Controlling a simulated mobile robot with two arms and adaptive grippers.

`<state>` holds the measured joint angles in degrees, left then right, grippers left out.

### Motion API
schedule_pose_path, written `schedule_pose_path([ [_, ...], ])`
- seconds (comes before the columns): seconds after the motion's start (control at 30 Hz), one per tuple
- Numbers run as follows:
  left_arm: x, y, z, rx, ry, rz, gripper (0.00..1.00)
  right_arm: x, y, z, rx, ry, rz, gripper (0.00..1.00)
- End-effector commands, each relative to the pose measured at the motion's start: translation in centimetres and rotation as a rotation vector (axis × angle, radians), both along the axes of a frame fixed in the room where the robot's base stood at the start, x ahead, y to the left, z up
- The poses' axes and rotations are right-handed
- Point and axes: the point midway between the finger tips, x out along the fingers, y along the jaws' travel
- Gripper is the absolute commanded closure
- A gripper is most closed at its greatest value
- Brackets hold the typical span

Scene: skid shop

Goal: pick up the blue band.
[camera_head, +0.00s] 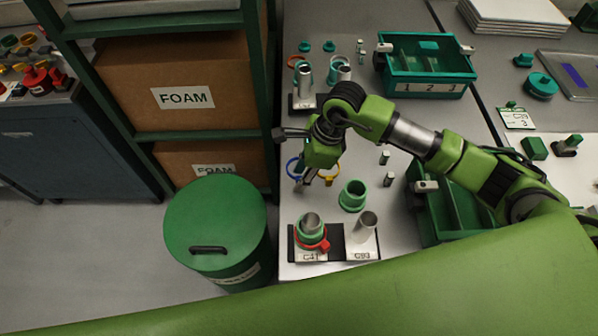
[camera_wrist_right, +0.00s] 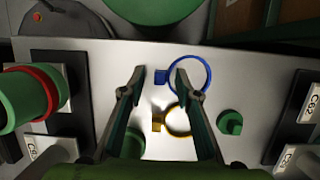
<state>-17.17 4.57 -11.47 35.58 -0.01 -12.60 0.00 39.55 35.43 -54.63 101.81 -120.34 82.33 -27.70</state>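The blue band (camera_wrist_right: 161,77) lies flat on the light bench, a ring with a small square tab. In the head view the blue band (camera_head: 291,168) shows partly beside my right gripper (camera_head: 308,180), which hides some of it. My right gripper (camera_wrist_right: 160,74) is open and points down at the bench. In the wrist view the band's tab appears between the fingertips, and the right finger overlaps part of the ring. Nothing is held. Whether the fingers touch the band cannot be told. My left gripper is not in view.
A yellow band (camera_wrist_right: 180,121) lies close to the blue one. A green ring (camera_head: 352,196) and a stand with a red band (camera_head: 313,243) are nearer the front. A green bin (camera_head: 425,80) stands at the back. A lidded green drum (camera_head: 214,215) stands beside the bench.

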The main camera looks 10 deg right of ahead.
Motion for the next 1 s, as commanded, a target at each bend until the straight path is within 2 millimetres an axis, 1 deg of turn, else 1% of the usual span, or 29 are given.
schedule_pose_path([
  [0.2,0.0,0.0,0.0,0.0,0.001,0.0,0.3,0.0,0.0,-0.2,-0.001,0.0,0.0,0.7],
  [0.23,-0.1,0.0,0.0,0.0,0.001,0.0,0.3,0.0,0.0,-0.2,-0.001,0.0,0.0,0.72],
  [0.27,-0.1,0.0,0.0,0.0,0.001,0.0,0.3,0.0,0.0,-0.2,-0.001,0.0,0.0,0.8],
  [0.3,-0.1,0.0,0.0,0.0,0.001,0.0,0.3,0.0,0.0,-0.2,-0.001,0.0,0.0,0.91],
  [0.33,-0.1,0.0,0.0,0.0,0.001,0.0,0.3,0.0,0.0,-0.2,-0.001,0.0,0.0,0.97],
  [0.37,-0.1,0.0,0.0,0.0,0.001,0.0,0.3,0.0,0.0,-0.2,-0.001,0.0,0.0,1.0],
  [0.67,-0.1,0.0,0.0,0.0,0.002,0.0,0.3,0.0,0.0,-0.2,-0.001,0.0,-0.001,1.0],
  [0.77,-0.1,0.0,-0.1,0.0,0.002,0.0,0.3,0.1,0.0,0.2,0.0,-0.001,0.0,1.0],
  [0.87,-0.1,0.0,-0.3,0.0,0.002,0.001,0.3,0.1,0.0,1.5,-0.001,-0.003,-0.001,1.0],
  [1.0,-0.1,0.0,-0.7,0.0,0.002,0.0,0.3,0.2,0.0,4.4,0.0,-0.007,0.001,1.0],
])
